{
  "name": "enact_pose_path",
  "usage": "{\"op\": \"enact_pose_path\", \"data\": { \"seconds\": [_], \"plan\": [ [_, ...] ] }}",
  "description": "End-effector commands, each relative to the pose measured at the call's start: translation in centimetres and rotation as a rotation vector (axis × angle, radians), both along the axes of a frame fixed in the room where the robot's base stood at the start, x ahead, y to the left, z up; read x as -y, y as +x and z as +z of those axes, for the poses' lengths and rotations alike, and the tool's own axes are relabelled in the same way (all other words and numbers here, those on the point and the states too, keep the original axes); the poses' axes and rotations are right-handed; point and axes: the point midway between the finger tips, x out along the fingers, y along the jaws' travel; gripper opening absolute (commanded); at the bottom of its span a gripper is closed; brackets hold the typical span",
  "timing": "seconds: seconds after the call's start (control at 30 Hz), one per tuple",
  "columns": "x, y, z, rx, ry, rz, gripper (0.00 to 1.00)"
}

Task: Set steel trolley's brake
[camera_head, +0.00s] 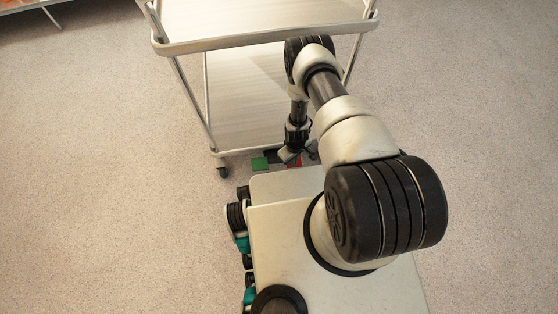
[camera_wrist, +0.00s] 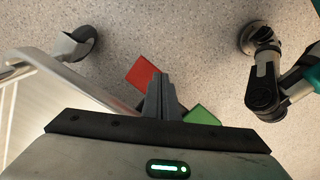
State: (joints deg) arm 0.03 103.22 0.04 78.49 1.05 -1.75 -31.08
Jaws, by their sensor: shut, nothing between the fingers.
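The steel trolley (camera_head: 235,105) stands ahead of me, with an upper and a lower shelf. At the bottom of its near end are a green pedal (camera_head: 260,163) and a red pedal (camera_head: 296,163), with a dark piece between them. My gripper (camera_head: 291,156) points down at this low end, close to the red pedal. In the wrist view, my shut, empty fingers (camera_wrist: 160,80) lie across the gap between the red pedal (camera_wrist: 143,72) and the green pedal (camera_wrist: 202,115). They hide part of both pedals; I cannot tell whether they touch either one.
A trolley caster (camera_head: 222,172) stands at the near left corner; a caster (camera_wrist: 76,42) also shows in the wrist view. My base is close to the trolley's near end. The speckled floor (camera_head: 100,190) is clear to both sides. A shelf edge (camera_head: 30,8) shows far left.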

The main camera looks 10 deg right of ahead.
Motion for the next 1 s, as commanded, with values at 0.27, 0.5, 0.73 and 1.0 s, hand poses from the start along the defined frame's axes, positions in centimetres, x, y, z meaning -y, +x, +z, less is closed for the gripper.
{"op": "enact_pose_path", "data": {
  "seconds": [0.27, 0.5, 0.73, 1.0],
  "plan": [
    [0.0, 0.0, 2.6, 0.0, 0.0, 0.0, 0.0],
    [0.0, 0.0, 4.4, 0.0, 0.0, 0.001, 0.0],
    [0.0, -0.1, 4.8, -0.001, -0.001, 0.001, 0.0],
    [0.0, 0.0, 4.7, -0.001, 0.0, 0.0, 0.0]
  ]
}}
